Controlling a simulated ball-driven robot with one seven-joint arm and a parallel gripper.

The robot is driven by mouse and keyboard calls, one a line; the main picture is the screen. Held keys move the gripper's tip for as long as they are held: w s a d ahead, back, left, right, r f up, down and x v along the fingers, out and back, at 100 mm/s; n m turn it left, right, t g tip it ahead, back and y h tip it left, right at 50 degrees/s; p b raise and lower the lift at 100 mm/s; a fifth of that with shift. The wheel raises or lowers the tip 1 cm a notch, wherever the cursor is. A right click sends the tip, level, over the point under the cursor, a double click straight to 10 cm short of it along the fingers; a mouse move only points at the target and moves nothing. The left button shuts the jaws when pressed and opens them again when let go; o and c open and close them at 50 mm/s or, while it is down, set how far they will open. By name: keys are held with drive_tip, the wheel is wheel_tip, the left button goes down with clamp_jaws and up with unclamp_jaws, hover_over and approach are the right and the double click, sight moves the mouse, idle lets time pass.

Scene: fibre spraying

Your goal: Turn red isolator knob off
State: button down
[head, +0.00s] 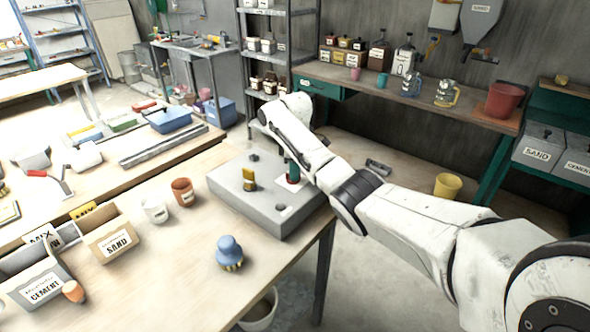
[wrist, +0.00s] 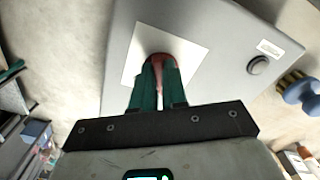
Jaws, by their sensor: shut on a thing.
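The red isolator knob (wrist: 160,58) sits on a white square plate (wrist: 182,48) on the grey control box (wrist: 225,25). In the wrist view my gripper (wrist: 160,68) is shut on the knob, with a green finger on each side of it. Only part of the red shows past the fingers. The head view shows the grey box (head: 240,200) on the near bench, with my gripper (head: 293,172) coming down on its right rear part. There the knob is mostly hidden by the fingers and the arm. The knob's turn angle cannot be told.
A yellow-brown knob (head: 249,180) and black buttons stand on the same box. A brown cup (head: 182,191), a white cup (head: 155,210), a blue-topped brush (head: 230,252) and the sand box (head: 110,238) stand to the left and front. Open bench lies in front of the box.

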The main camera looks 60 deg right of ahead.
drive_tip(key=shift+w+n, duration=0.1)
drive_tip(key=shift+n, duration=0.9)
drive_tip(key=c, duration=1.2)
unclamp_jaws()
drive_tip(key=shift+o, duration=0.2)
wheel_tip(320, 180, up, 11)
drive_tip(key=shift+f, duration=0.15)
